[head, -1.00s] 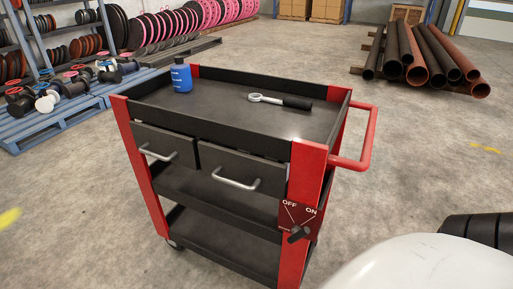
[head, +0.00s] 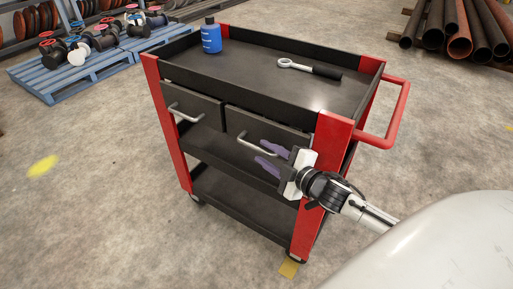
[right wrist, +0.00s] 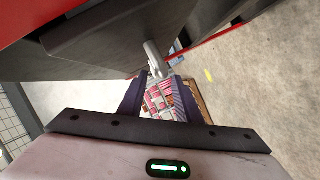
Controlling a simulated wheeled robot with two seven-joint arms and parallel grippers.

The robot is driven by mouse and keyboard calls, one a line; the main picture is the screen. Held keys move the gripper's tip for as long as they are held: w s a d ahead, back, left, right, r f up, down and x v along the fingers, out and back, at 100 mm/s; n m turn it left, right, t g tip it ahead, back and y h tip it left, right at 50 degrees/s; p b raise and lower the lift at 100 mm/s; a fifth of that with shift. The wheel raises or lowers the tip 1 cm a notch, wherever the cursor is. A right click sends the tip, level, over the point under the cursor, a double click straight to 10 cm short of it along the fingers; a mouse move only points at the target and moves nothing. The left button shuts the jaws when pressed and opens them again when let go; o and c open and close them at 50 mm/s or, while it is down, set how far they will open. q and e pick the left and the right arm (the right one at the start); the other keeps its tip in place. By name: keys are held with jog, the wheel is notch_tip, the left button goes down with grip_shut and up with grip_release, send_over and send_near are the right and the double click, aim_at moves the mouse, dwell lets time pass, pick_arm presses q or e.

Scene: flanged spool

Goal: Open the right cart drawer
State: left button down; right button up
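The red and black tool cart (head: 252,103) stands in the middle of the head view. Its right drawer (head: 243,122) is closed, with a grey bar handle (head: 257,147) on its front. My right gripper (head: 263,156) is open, its purple fingers pointing at this handle from the lower right. In the right wrist view the handle (right wrist: 153,58) appears at the fingertips, roughly between the two fingers (right wrist: 158,84). I cannot tell whether they touch it. The left drawer (head: 192,103) is closed too. My left gripper is not in view.
A red push handle (head: 397,115) sticks out at the right. Floor in front is clear.

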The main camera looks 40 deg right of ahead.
aim_at(260, 150)
jog(key=x, duration=0.4)
jog(key=shift+w+f, duration=0.15)
jog(key=shift+w, duration=0.25)
jog(key=shift+a, duration=0.1)
grip_shut()
